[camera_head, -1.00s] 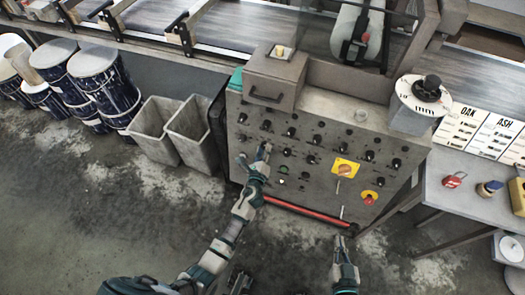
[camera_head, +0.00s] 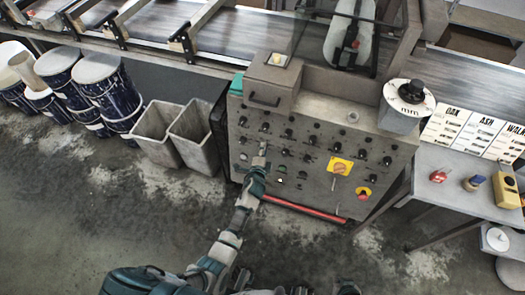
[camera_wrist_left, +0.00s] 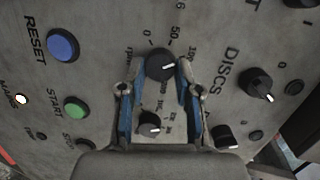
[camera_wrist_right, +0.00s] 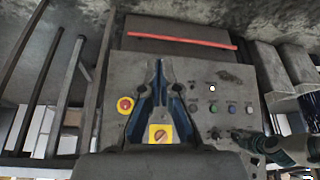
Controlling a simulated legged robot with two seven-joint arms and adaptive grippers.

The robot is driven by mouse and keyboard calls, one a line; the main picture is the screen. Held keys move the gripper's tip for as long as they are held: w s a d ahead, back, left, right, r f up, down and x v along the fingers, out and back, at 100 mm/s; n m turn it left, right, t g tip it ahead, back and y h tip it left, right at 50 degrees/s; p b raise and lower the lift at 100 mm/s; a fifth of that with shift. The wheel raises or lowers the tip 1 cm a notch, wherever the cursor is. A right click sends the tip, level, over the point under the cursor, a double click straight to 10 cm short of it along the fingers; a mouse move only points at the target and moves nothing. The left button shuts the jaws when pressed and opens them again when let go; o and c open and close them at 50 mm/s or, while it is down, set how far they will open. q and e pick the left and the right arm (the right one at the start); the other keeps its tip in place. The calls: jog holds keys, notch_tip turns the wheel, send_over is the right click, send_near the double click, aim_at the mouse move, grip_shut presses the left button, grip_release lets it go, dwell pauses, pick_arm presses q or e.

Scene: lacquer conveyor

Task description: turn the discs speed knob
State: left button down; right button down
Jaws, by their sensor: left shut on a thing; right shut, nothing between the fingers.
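The control panel (camera_head: 300,165) of the grey machine faces me, with rows of black knobs. In the left wrist view a round black knob with a white pointer line and a 0 to 100 scale (camera_wrist_left: 161,65) sits between my left fingertips (camera_wrist_left: 160,78). The word DISCS (camera_wrist_left: 226,70) is printed to its right. My left gripper (camera_head: 262,150) is shut on this knob; its body hides part of the panel in the head view. My right gripper (camera_wrist_right: 160,70) is shut and empty, in front of the panel's lower part; its arm shows at the head view's bottom edge (camera_head: 347,287).
Another black knob (camera_wrist_left: 149,126) lies between the left finger bases, and one (camera_wrist_left: 257,83) right of DISCS. Blue reset (camera_wrist_left: 63,45) and green start (camera_wrist_left: 77,108) buttons are near. A yellow-backed switch (camera_head: 340,167), red stop button (camera_head: 363,193) and red bar (camera_head: 305,208) are close.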

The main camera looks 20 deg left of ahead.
jog(key=s+d+g+p, duration=0.1)
jog(key=s+g, duration=0.1)
jog(key=s, duration=0.2)
pick_arm(q)
jog(key=shift+s+a+f+n+g+h+p, duration=0.15)
jog(key=shift+n+h+p, duration=0.75)
jog(key=shift+n, duration=1.75)
jog(key=shift+w+a+n+g+h+p, duration=0.1)
jog(key=shift+a+n+g+h+p, duration=0.2)
jog(key=shift+n+p, duration=1.7)
jog(key=shift+s+f+n+g+h+p, duration=0.1)
jog(key=shift+n+h+p, duration=0.45)
jog(key=shift+n, duration=2.8)
pick_arm(e)
notch_tip(320, 180, down, 18)
jog(key=s+g, duration=0.1)
jog(key=s, duration=0.1)
jog(key=shift+d+f+h, duration=0.15)
jog(key=shift+f+h, duration=0.1)
jog(key=shift+h, duration=0.05)
pick_arm(q)
jog(key=shift+h, duration=0.25)
jog(key=c, duration=0.9)
grip_release()
jog(key=shift+o, duration=0.5)
jog(key=shift+r, duration=0.2)
